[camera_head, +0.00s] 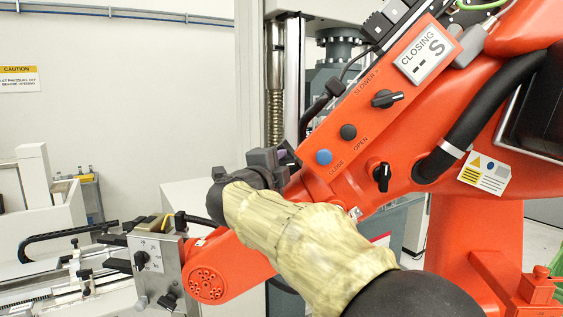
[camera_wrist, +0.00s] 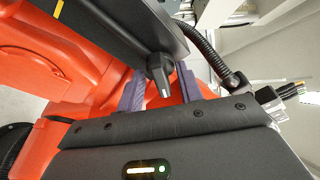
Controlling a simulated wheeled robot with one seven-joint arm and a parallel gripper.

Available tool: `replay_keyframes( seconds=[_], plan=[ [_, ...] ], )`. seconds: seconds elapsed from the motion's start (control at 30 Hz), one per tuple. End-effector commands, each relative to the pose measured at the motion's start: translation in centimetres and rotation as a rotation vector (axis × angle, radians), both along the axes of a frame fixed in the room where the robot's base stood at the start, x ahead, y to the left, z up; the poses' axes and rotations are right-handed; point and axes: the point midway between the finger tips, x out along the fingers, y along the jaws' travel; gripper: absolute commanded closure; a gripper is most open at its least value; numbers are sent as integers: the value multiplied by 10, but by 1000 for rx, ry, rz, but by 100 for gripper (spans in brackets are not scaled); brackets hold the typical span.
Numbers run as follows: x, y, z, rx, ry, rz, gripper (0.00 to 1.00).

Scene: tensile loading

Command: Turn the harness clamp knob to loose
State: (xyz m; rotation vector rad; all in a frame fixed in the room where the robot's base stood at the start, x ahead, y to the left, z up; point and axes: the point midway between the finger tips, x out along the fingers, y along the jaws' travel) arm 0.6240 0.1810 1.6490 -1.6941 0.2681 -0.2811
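My gripper (camera_head: 282,156) reaches to the left side of the orange machine (camera_head: 335,172) in the head view; its fingertips are partly hidden. In the wrist view my gripper (camera_wrist: 160,76) is open, with one purple-grey finger on each side of a black knob (camera_wrist: 158,72). Orange shows between the knob and both fingers, so it does not look gripped. The knob sits by a long black bar (camera_wrist: 105,30). I cannot read a label on it, so I cannot tell if it is the harness clamp knob or which way it is set.
The machine panel has two black selector knobs (camera_head: 387,98) (camera_head: 382,177), a blue button (camera_head: 324,157), a black button (camera_head: 348,131) and a display (camera_head: 422,54) reading CLOSING. A metal block with black knobs (camera_head: 156,258) stands at lower left. A black hose (camera_wrist: 205,52) runs close to the right finger.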

Motion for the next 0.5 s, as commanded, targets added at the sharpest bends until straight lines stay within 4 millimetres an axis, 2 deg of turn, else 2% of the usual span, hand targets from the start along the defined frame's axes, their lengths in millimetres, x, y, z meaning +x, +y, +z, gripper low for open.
replay_keyframes(
  seconds=[0.17, 0.37, 0.5],
  plan=[
    [0, -3, 0, 1, -1, -3, 64],
    [0, -3, 0, 0, -1, -5, 99],
    [1, -3, 0, 0, -1, -5, 100]
  ],
)
